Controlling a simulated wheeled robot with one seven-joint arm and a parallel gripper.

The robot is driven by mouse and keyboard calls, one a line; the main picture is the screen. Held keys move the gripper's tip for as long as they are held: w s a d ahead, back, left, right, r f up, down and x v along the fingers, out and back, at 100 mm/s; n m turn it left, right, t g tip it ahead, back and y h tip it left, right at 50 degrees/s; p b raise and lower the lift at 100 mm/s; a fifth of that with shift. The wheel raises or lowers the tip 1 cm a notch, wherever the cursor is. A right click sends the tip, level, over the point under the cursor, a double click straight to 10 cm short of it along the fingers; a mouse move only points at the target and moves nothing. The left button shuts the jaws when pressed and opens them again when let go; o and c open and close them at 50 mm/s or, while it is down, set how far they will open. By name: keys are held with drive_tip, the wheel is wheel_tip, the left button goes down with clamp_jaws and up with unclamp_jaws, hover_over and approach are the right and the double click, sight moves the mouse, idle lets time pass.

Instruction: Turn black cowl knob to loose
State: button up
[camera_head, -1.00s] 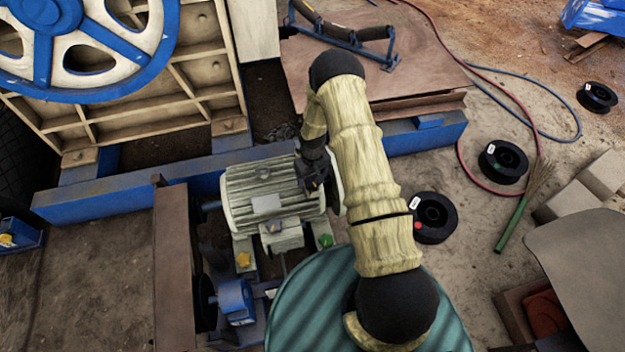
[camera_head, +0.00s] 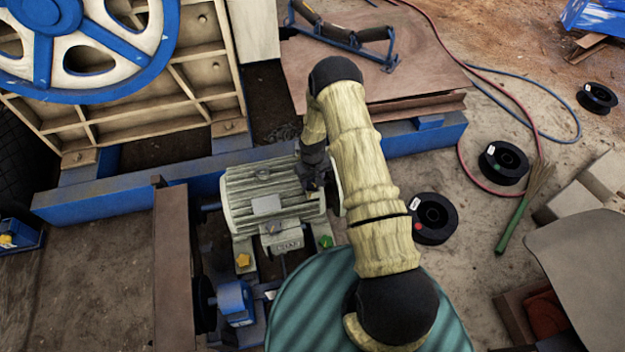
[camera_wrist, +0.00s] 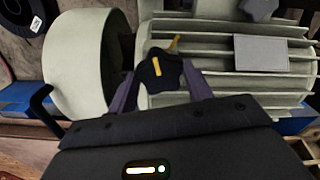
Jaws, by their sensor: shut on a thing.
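The black cowl knob (camera_wrist: 160,72) is star-shaped, with a yellow stripe on its face. It sits on the motor (camera_wrist: 210,85) beside the round, pale cowl (camera_wrist: 92,62). A separate yellow mark (camera_wrist: 174,43) lies just beyond the knob, and the stripe points a little to the left of it. My gripper (camera_wrist: 160,88) is shut on the knob, one finger on each side. In the head view my gripper (camera_head: 316,180) is at the right end of the grey finned motor (camera_head: 270,200). It hides the knob there.
A grey knob (camera_wrist: 258,8) is on the motor's top. A yellow knob (camera_head: 243,260) and a green knob (camera_head: 325,241) are at its foot. A blue beam (camera_head: 120,193) runs behind. Black spools (camera_head: 435,218) lie on the ground to the right.

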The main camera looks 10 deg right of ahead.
sight(312, 182)
drive_tip(key=shift+n, duration=0.3)
drive_tip(key=n, duration=1.1)
drive_tip(key=shift+n, duration=0.4)
drive_tip(key=o, duration=1)
drive_tip(key=shift+r, duration=0.1)
wheel_tip(312, 182, up, 17)
drive_tip(key=shift+r+p, duration=0.1)
drive_tip(key=shift+p, duration=1.15)
